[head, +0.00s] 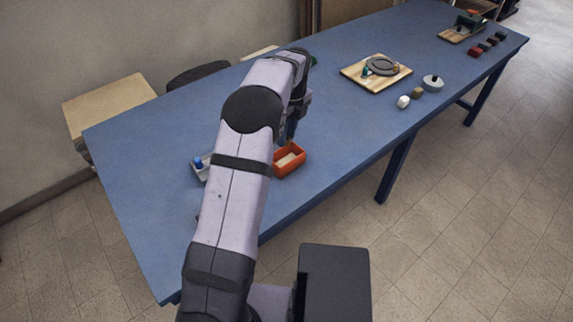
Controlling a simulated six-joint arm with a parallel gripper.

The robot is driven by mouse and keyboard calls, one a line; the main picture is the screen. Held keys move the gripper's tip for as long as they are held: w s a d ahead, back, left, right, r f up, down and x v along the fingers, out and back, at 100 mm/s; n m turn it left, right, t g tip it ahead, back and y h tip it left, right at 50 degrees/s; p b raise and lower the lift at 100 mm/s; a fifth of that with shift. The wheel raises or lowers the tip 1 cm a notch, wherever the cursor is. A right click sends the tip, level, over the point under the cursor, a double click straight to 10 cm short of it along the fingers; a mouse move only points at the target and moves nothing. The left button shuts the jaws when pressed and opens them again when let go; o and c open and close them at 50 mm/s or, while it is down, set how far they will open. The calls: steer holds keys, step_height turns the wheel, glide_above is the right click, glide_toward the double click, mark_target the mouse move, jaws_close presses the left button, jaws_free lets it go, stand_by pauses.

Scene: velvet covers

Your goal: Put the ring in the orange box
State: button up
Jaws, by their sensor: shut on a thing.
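The orange box (290,171) stands open-topped near the front edge of the blue table, with a pale surface showing inside it. My gripper (289,137) points down just above and behind the box, partly hidden by my own arm. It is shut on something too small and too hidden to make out. I cannot make out a ring for certain; a round grey object (381,65) that looks like a dish or ring lies on a wooden board (362,80) further back.
A grey tray (200,172) with a blue item stands left of my arm, partly hidden by it. A white piece (403,102), a brown block (417,92) and a round white object (433,82) sit near the right edge. The table between the boxes and board is clear.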

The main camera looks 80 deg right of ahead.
steer(key=shift+s, duration=0.2)
steer(key=p, duration=0.2)
glide_toward(287, 158)
steer(key=shift+w+a+f, duration=0.1)
steer(key=shift+a+f, duration=0.3)
steer(key=shift+f, duration=0.6)
steer(key=shift+w+a+f, duration=0.1)
steer(key=shift+a+f, duration=0.25)
steer(key=shift+f, duration=0.6)
steer(key=shift+w+a+f, duration=0.1)
steer(key=shift+a+f, duration=0.3)
steer(key=shift+f, duration=0.6)
steer(key=shift+f, duration=0.2)
steer(key=o, duration=1.1)
steer(key=shift+r, duration=0.1)
steer(key=r, duration=0.4)
steer(key=r+b, duration=0.1)
steer(key=r, duration=0.3)
steer(key=s+a+r, duration=0.1)
steer(key=r, duration=0.3)
steer(key=shift+s+r+b, duration=0.1)
steer(key=shift+b, duration=0.3)
